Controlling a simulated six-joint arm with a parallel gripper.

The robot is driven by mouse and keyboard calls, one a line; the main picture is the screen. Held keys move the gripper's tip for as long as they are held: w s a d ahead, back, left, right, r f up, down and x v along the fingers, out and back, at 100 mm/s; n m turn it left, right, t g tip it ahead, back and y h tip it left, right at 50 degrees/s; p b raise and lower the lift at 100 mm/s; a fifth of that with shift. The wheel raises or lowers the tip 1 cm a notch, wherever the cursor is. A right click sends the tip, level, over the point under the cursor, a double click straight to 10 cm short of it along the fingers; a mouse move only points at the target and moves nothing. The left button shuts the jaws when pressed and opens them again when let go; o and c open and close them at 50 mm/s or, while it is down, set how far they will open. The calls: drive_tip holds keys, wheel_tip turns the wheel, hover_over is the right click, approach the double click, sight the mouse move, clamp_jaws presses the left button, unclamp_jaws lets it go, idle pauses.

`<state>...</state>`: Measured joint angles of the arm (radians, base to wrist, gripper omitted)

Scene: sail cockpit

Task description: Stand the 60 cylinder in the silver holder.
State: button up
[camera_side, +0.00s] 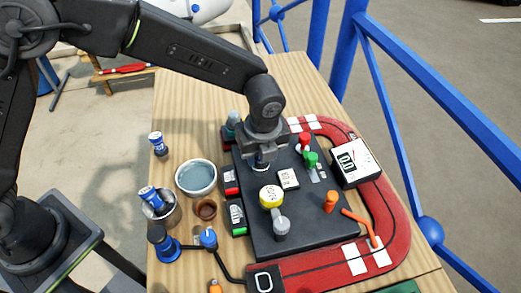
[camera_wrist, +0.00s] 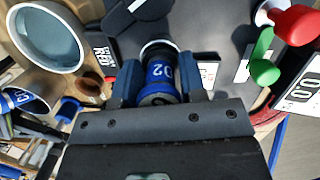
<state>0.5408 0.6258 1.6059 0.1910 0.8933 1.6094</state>
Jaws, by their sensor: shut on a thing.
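My gripper (camera_side: 262,152) points down over the dark panel and is shut on a blue cylinder (camera_wrist: 160,72) with a pale end. Its white digits look like 02 or 20 in the wrist view; I cannot read a 60 on it. A pale ring shows at its far end, and I cannot tell whether the cylinder touches it. A silvery cup (camera_side: 164,217), left of the panel, has another blue cylinder (camera_side: 149,193) leaning in it. A third blue cylinder (camera_side: 158,145) stands on the table behind. Their numbers are too small to read. I cannot tell which item is the silver holder.
A white bowl (camera_side: 196,191) and a small brown cup (camera_side: 205,209) stand left of the dark panel (camera_side: 310,225). The panel carries red (camera_side: 304,141), green (camera_side: 311,158), yellow (camera_side: 270,194) and orange (camera_side: 330,201) knobs. A white meter (camera_side: 355,163) stands at its right.

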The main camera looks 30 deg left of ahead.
sight(263, 165)
drive_tip(key=shift+f, duration=0.25)
drive_tip(key=o, duration=0.7)
drive_tip(key=shift+r, duration=0.1)
wheel_tip(263, 165, up, 11)
drive_tip(key=s+d, duration=0.1)
idle(0.6)
drive_tip(key=shift+d, duration=0.1)
idle(0.3)
